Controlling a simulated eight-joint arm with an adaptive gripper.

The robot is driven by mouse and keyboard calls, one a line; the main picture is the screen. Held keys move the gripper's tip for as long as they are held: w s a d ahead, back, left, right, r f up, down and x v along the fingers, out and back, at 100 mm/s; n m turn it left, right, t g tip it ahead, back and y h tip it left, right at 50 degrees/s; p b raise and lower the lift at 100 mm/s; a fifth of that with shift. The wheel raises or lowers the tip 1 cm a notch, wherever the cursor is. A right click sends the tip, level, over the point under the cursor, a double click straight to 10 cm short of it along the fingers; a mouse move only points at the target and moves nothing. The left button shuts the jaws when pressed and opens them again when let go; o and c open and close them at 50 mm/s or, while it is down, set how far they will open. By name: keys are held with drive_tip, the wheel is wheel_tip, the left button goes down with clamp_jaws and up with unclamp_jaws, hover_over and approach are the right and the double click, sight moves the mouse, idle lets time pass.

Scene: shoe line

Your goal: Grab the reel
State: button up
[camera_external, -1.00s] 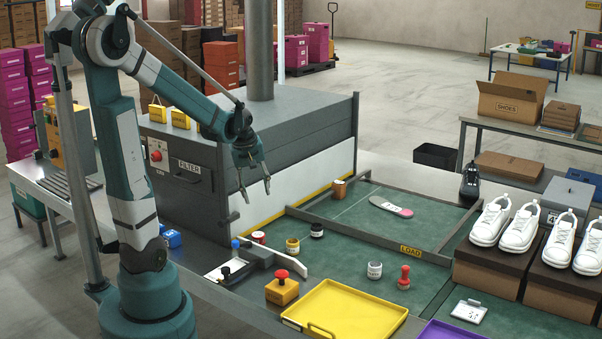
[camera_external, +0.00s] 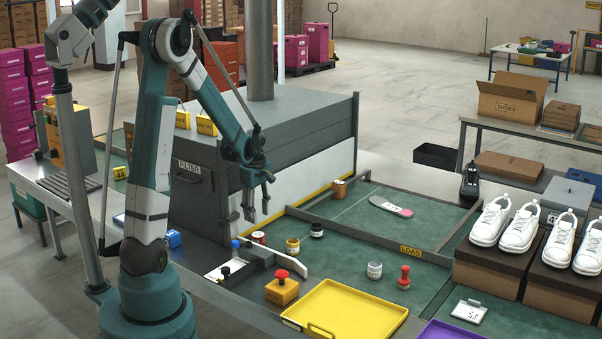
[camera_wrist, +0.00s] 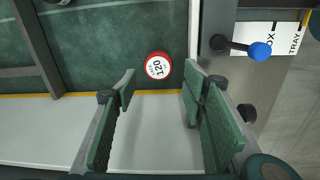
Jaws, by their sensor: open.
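A small round reel-like piece with a red rim and a white face marked "120" (camera_wrist: 158,66) lies on the green surface in the wrist view. It matches the small red and white piece (camera_external: 258,237) beside the blue-knobbed lever in the external view. I cannot tell for certain that it is the reel. My gripper (camera_external: 257,210) points down above this area, in front of the filter housing's white side. In the wrist view, my gripper (camera_wrist: 160,86) has its two fingers wide apart with nothing between them. The red piece shows just beyond the fingertips, apart from them.
The blue-knobbed lever (camera_wrist: 259,50) stands right of the red piece in the wrist view. A yellow-banded jar (camera_external: 293,246), a dark jar (camera_external: 317,229) and a grey jar (camera_external: 375,270) stand nearby. A yellow box with a red button (camera_external: 282,289) is in front. The filter housing (camera_external: 300,165) stands behind.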

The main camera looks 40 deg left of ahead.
sight(259, 234)
drive_tip(key=shift+w+a+f+n+g, duration=0.15)
drive_tip(key=shift+a+f+n, duration=0.1)
drive_tip(key=shift+f, duration=0.3)
drive_tip(key=shift+w+a+f+n+g, duration=0.1)
drive_tip(key=shift+a+f+n, duration=0.1)
drive_tip(key=shift+f, duration=0.4)
drive_tip(key=shift+w+a+f+n+g, duration=0.15)
drive_tip(key=shift+f+n, duration=0.1)
drive_tip(key=shift+f, duration=0.3)
drive_tip(key=shift+f+b, duration=0.35)
drive_tip(key=shift+f, duration=0.95)
drive_tip(key=shift+d+f+b, duration=0.15)
drive_tip(key=shift+f+b, duration=0.6)
drive_tip(key=shift+f, duration=1.85)
drive_tip(key=c, duration=0.7)
